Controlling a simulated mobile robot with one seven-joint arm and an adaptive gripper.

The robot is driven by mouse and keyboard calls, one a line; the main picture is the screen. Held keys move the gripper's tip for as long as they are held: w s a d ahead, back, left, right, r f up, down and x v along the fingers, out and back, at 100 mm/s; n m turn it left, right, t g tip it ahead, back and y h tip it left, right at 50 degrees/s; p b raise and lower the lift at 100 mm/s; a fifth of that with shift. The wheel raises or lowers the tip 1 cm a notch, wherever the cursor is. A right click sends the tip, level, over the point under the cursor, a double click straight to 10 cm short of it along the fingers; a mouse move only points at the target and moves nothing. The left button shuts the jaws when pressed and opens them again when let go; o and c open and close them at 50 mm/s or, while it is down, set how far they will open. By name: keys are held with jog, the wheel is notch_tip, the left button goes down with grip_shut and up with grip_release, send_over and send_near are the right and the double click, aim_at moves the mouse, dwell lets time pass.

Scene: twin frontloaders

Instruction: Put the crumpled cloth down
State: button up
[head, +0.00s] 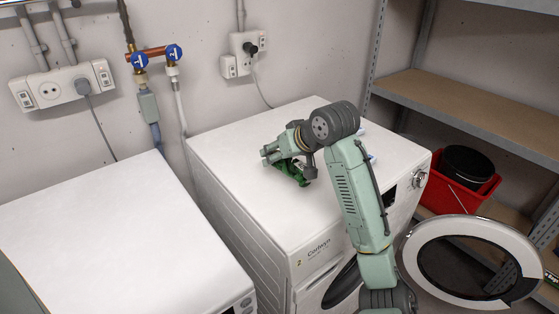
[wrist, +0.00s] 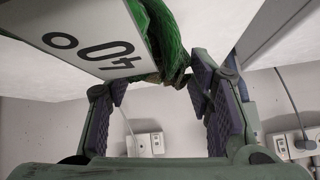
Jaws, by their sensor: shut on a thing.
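The crumpled green cloth (head: 291,174) is at my gripper (head: 284,160), over the white top of the right frontloader (head: 245,145). In the wrist view the cloth (wrist: 172,38) hangs between the fingertips of my gripper (wrist: 158,82), which is shut on it. The fingers stand some way apart with the bunched cloth between them. I cannot tell whether the cloth touches the machine top.
The left frontloader (head: 120,240) has a bare top. The right machine's round door (head: 413,246) hangs open at the front. A red bucket (head: 438,190) and metal shelving (head: 480,115) stand to the right. Pipes with blue valves (head: 140,60) run along the back wall.

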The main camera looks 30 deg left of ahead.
aim_at(279, 165)
jog(key=shift+f+p, duration=0.55)
jog(key=shift+f, duration=1.2)
jog(key=shift+f, duration=0.15)
jog(key=o, duration=1.1)
jog(key=b+v, duration=0.2)
jog(key=v, duration=1)
jog(key=shift+b, duration=0.4)
